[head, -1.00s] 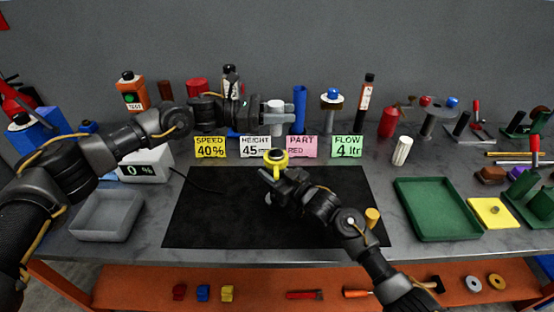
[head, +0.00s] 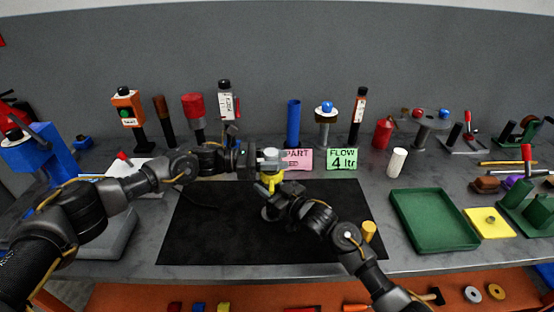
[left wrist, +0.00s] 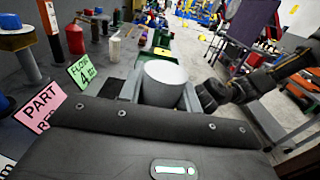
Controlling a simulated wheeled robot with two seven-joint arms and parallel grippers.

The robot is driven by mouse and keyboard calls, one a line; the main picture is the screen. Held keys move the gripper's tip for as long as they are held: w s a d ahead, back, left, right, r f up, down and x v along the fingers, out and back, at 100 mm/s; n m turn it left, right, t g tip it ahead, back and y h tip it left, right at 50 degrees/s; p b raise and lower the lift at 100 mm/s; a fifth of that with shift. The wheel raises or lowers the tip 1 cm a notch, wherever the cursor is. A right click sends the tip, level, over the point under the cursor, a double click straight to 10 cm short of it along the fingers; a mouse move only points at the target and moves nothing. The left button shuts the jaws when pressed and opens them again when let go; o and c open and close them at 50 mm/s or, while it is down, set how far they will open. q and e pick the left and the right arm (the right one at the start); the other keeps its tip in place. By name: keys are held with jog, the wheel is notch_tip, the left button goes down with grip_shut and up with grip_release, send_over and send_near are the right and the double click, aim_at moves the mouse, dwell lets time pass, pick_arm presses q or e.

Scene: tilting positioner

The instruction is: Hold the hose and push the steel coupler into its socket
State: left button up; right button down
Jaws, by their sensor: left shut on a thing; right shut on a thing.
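The steel coupler (head: 270,154) is a pale grey cylinder. My left gripper (head: 272,162) is shut on it, above the mat. The left wrist view shows the coupler's round end (left wrist: 165,75) between the jaws. A yellow piece (head: 271,178), apparently the hose end with the socket, is directly below the coupler in the head view. My right gripper (head: 271,188) is shut on this yellow piece. The left gripper and coupler hide its top opening, so I cannot tell whether the coupler touches or enters it. No length of hose is clearly visible.
The black mat (head: 210,235) lies under both grippers. A green tray (head: 435,222) and a yellow plate (head: 489,224) stand to the right. A yellow peg (head: 368,230) is beside my right arm.

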pick_arm(q)
jog(key=o, duration=1)
jog(key=shift+f, duration=0.15)
jog(key=shift+o, duration=0.2)
jog(key=shift+a, duration=0.1)
jog(key=a, duration=1.2)
jog(key=shift+d, duration=0.1)
